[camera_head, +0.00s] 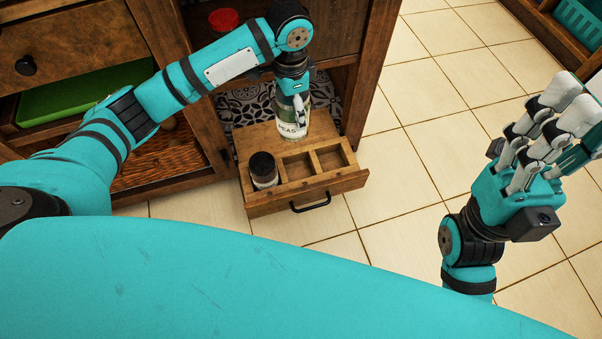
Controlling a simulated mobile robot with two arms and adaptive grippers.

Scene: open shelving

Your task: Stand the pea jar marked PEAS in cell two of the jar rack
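The rack has three cells in a row. The left cell holds a dark-lidded jar (263,168). The middle cell (297,168) and the right cell (331,156) look empty. My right gripper (563,105) is raised, empty, its fingers extended and apart.
The rack stands out from a wooden cabinet with a patterned back. A red round object (223,20) is on the cabinet's upper shelf. A green tray (85,92) lies at left. A teal crate (580,22) is at the top right. The tiled floor (440,80) between is clear.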

